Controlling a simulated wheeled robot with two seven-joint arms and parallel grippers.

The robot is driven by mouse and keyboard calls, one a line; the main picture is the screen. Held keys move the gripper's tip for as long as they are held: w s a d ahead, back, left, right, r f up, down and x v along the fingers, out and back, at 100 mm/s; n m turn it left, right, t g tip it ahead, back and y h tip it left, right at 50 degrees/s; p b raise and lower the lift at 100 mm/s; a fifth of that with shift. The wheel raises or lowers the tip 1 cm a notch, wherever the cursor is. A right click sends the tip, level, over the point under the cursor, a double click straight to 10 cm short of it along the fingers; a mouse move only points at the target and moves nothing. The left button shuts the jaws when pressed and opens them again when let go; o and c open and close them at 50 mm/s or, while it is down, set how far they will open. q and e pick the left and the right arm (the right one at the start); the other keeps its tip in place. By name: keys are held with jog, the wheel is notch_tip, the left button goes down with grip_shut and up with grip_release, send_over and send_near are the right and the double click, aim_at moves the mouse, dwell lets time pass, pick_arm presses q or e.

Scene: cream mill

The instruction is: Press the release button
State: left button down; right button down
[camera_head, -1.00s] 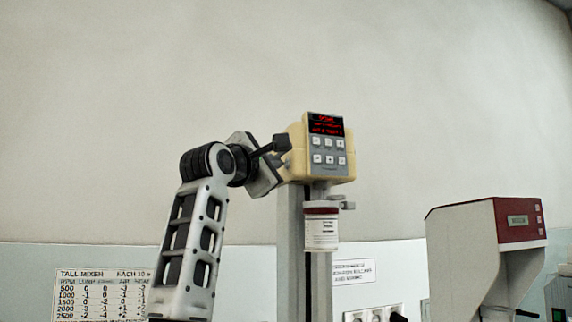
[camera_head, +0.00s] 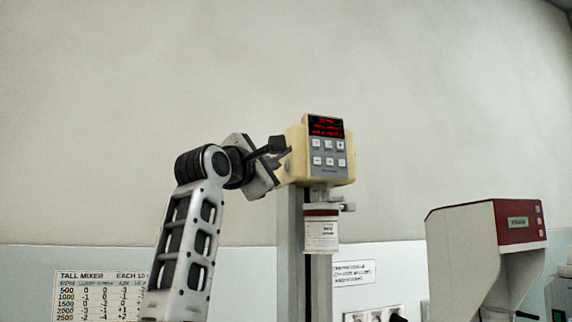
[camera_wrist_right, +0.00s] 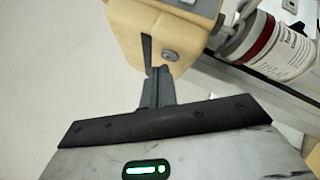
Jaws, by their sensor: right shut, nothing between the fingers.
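The cream mixer head (camera_head: 296,157) has a red display and a grey keypad (camera_head: 328,153) on its front. In the right wrist view its cream side (camera_wrist_right: 140,35) carries a small round metal button (camera_wrist_right: 170,54); I cannot tell for sure that this is the release button. My right gripper (camera_head: 284,149) is at the left side of the mixer head. In the wrist view its closed fingertips (camera_wrist_right: 159,74) are just below the round button, with nothing between them. I cannot tell whether they touch the housing. My left gripper is not in view.
A white jar with a red band (camera_head: 321,230) hangs under the head beside the grey column (camera_head: 296,255). A white and red machine (camera_head: 485,240) stands at the right. A chart (camera_head: 100,297) is on the wall.

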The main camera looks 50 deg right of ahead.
jog(key=shift+w+a, duration=0.1)
jog(key=shift+a, duration=0.05)
jog(key=w+a+p, duration=0.1)
jog(key=a, duration=0.1)
jog(key=w+a+p, duration=0.1)
jog(key=a, duration=0.1)
jog(key=shift+w+a, duration=0.2)
dwell(0.3)
dwell(0.8)
